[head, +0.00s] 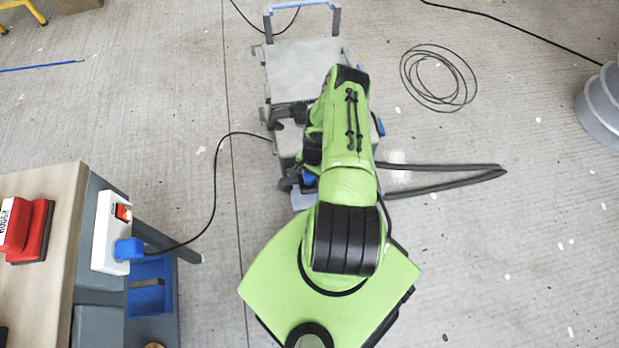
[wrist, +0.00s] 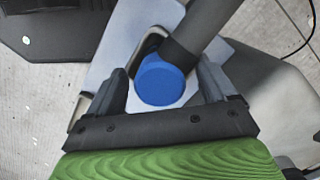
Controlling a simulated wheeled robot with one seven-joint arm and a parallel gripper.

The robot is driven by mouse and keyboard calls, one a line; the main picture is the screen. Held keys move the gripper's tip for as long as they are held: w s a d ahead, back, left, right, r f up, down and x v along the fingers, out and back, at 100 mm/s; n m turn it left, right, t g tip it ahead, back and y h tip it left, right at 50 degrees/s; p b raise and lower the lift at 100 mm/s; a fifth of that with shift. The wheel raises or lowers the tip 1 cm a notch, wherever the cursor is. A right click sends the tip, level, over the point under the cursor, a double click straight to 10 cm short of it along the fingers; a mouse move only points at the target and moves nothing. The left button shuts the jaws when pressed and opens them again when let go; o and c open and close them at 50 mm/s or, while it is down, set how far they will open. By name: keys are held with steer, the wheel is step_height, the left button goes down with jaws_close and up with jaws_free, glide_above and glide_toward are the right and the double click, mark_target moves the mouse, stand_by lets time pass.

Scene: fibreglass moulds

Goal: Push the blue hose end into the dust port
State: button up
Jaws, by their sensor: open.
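In the wrist view the blue hose end (wrist: 160,82) is a round blue cap on a dark grey hose (wrist: 205,22) that runs up and to the right. My gripper (wrist: 162,70) is open, with one finger on each side of the blue end; a gap shows on the left, and I cannot tell whether the right finger touches. In the head view a small blue part (head: 308,179) shows beside my arm, which hides most of my gripper. I cannot make out the dust port in either view.
A grey wheeled cart (head: 300,70) stands beyond my arm. A dark hose (head: 450,187) loops on the floor to its right. A coiled black cable (head: 438,78) lies farther off. A workbench (head: 45,265) with a white socket box (head: 107,235) is at left; its cable crosses the floor.

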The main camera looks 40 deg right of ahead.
steer(key=c, duration=1.1)
step_height(320, 180, up, 10)
steer(key=p, duration=0.3)
steer(key=shift+r, duration=0.1)
